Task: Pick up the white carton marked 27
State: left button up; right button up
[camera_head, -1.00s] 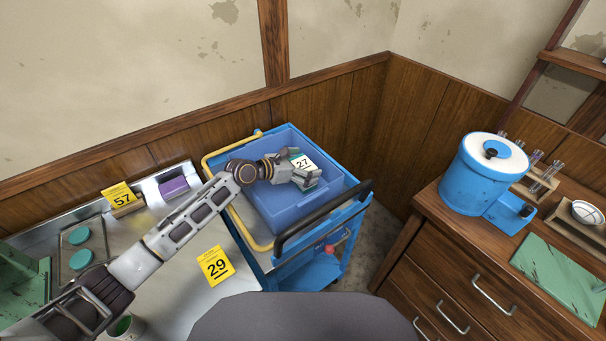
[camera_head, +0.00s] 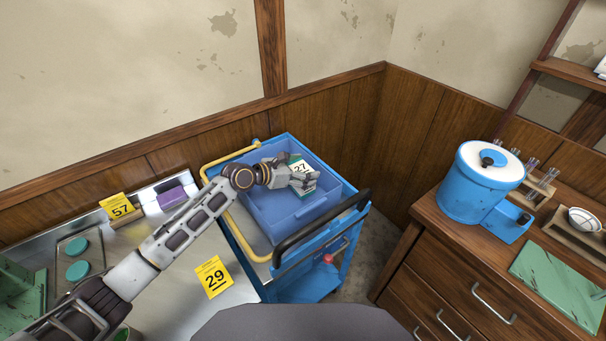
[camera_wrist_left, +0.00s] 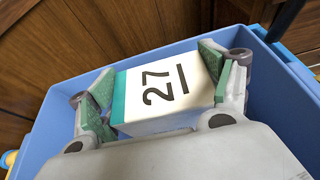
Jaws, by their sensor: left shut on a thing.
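The white carton marked 27 (camera_head: 300,168) has a teal band at one end. It is in the blue bin on the cart, and it also shows large in the left wrist view (camera_wrist_left: 160,90). My left gripper (camera_head: 301,182) is shut on the carton, with a green-padded finger at each end of it in the left wrist view (camera_wrist_left: 163,95). The gripper hides part of the carton. I cannot tell whether the carton touches the bin floor. My right gripper is not in view.
The blue bin (camera_head: 262,212) has raised walls around the gripper. The cart has a black handle (camera_head: 322,221) and a yellow rail (camera_head: 238,225). A steel table with a yellow 29 sign (camera_head: 213,276) is at left. A wooden cabinet with a blue pot (camera_head: 478,185) is at right.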

pick_arm(q)
notch_tip(320, 180, up, 4)
jog(key=shift+r+p, duration=0.2)
jog(key=shift+p, duration=0.1)
jog(key=shift+r, duration=1.7)
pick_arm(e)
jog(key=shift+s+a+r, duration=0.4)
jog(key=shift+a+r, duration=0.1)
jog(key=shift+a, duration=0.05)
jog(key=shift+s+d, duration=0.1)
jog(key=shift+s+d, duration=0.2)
pick_arm(q)
jog(key=shift+r+p, duration=0.15)
jog(key=shift+p, duration=0.15)
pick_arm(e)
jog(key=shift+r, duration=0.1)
